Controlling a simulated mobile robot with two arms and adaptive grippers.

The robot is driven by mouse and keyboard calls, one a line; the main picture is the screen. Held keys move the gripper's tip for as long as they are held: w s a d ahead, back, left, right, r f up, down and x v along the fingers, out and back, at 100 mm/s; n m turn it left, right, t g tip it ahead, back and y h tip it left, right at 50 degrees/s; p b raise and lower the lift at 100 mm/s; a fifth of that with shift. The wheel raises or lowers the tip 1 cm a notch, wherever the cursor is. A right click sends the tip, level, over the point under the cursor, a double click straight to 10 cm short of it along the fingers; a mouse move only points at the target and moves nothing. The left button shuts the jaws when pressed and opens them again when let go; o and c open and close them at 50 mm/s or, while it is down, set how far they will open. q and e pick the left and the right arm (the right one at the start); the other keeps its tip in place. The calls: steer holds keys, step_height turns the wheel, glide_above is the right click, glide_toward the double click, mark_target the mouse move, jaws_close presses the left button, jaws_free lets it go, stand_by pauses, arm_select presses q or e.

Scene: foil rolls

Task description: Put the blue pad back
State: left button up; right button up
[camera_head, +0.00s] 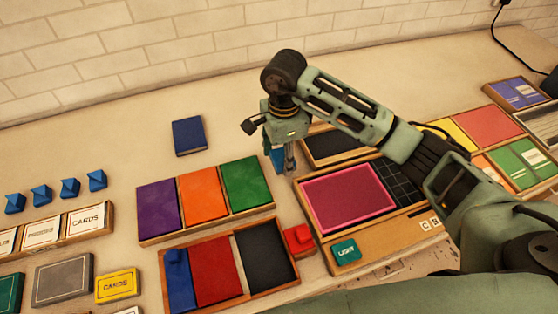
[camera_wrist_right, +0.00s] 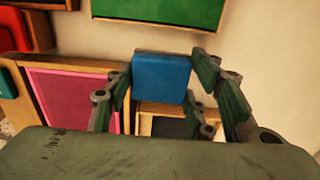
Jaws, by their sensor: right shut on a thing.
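My right gripper (camera_head: 285,158) is shut on a small blue pad (camera_wrist_right: 160,78), held upright between its fingers in the right wrist view. In the head view the held pad (camera_head: 276,159) is mostly hidden by the gripper. It is between the tray with the green pad (camera_head: 246,183) and the wooden tray with a dark inset (camera_head: 340,147). I cannot tell its height above the table. A separate dark blue block (camera_head: 188,136) lies at the back. My left gripper is not in view.
A tray holds purple (camera_head: 158,209) and orange (camera_head: 203,196) pads beside the green. In front is a tray (camera_head: 282,297) with blue, red and black sections. A red block (camera_head: 298,239) and a pink-panel board (camera_head: 348,199) are near. Table is free around the dark blue block.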

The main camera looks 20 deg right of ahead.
mark_target(281, 165)
steer(key=shift+w+a+f, duration=0.1)
steer(key=shift+a+f, duration=0.15)
steer(key=shift+f, duration=0.25)
step_height(281, 165, down, 2)
steer(key=shift+f+p, duration=0.25)
steer(key=shift+p, duration=0.55)
steer(key=shift+f, duration=0.65)
steer(key=o, duration=1)
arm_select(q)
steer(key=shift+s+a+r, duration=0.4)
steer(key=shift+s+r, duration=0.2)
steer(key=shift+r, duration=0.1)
